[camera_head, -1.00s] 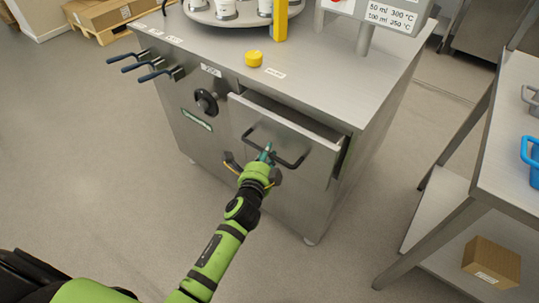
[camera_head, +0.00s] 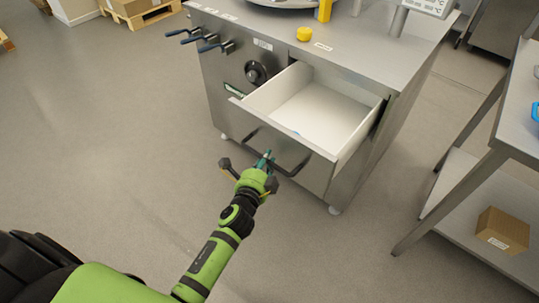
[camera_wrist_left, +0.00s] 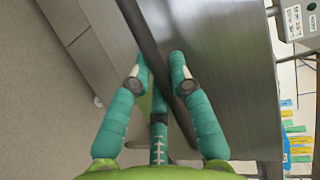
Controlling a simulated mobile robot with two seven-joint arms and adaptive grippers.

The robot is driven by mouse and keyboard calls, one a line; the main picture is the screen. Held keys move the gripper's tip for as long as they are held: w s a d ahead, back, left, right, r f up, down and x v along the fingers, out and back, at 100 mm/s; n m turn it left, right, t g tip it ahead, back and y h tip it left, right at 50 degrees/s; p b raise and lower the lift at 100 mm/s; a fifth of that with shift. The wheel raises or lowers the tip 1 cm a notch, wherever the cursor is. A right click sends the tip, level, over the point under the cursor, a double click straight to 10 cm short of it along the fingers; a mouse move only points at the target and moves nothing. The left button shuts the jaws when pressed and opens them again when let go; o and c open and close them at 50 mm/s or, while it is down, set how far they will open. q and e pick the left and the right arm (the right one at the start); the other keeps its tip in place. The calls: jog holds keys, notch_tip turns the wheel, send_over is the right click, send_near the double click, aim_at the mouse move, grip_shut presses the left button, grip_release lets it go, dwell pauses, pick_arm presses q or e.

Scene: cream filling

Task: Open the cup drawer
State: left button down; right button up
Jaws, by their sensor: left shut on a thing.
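The cup drawer (camera_head: 317,112) in the steel machine is pulled well out, and its white inside shows. A small blue spot lies by its front wall. My left gripper (camera_head: 266,158) is at the drawer's dark bar handle (camera_head: 295,168) and is shut on it. In the left wrist view the handle (camera_wrist_left: 143,40) runs between the fingers of my left gripper (camera_wrist_left: 161,75), beside the steel drawer front (camera_wrist_left: 225,70). My right gripper is not in view.
The floor at the left is clear.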

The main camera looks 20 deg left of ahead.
pick_arm(q)
jog(key=shift+s+a, duration=0.25)
jog(key=shift+s, duration=0.45)
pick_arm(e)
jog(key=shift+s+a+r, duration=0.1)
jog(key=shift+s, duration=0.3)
pick_arm(q)
jog(key=c, duration=1.1)
grip_release()
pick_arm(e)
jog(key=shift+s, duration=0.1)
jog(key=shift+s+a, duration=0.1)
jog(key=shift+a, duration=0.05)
pick_arm(q)
jog(key=s+r, duration=0.2)
jog(key=s, duration=0.9)
jog(key=shift+s+d+r, duration=0.15)
jog(key=shift+s+d, duration=0.15)
jog(key=shift+s, duration=0.1)
